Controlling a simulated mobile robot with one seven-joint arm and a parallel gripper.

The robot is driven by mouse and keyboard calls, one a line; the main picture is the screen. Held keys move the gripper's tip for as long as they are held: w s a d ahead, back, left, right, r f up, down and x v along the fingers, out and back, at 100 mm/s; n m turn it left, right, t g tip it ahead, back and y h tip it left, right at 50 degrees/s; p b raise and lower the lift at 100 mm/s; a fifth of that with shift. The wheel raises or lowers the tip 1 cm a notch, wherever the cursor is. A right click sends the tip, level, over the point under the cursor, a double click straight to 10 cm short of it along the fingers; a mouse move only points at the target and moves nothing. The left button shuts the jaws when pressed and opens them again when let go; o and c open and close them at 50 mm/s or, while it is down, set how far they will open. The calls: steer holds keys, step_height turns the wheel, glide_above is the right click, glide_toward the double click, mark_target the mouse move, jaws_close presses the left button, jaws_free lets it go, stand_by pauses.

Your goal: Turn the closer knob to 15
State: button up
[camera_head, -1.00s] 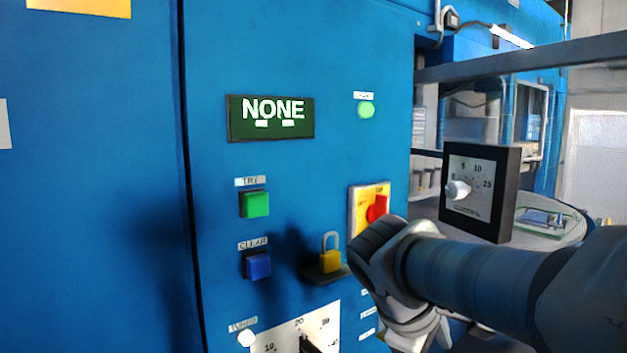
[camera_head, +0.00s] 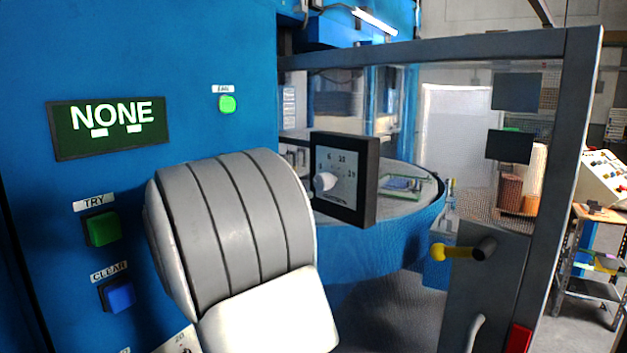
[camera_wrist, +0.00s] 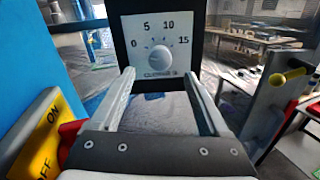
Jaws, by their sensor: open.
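The dial box (camera_wrist: 199,25) has a black frame and a white face marked 0, 5, 10 and 15. A round white knob (camera_wrist: 161,59) sits low on its face, above a small label too blurred to read surely. I cannot tell which number the knob points to. In the head view the dial box (camera_head: 369,180) stands right of the blue panel, with the white knob (camera_head: 325,181) facing left. My gripper (camera_wrist: 159,78) is open and empty. In the wrist view its two fingers point toward the dial, below and either side of the knob, apparently not touching it.
The blue panel (camera_head: 200,60) carries a NONE display (camera_head: 110,127), a green TRY button (camera_head: 102,228) and a blue CLEAR button (camera_head: 118,294). A yellow ON plate (camera_wrist: 40,140) with a red switch is close at left. A yellow-tipped handle (camera_head: 450,252) sticks out at right.

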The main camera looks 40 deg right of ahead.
mark_target(318, 183)
steer(key=d, duration=0.3)
steer(key=d+p, duration=0.1)
steer(key=d, duration=0.2)
steer(key=w+d, duration=0.1)
steer(key=d, duration=0.2)
jaws_close()
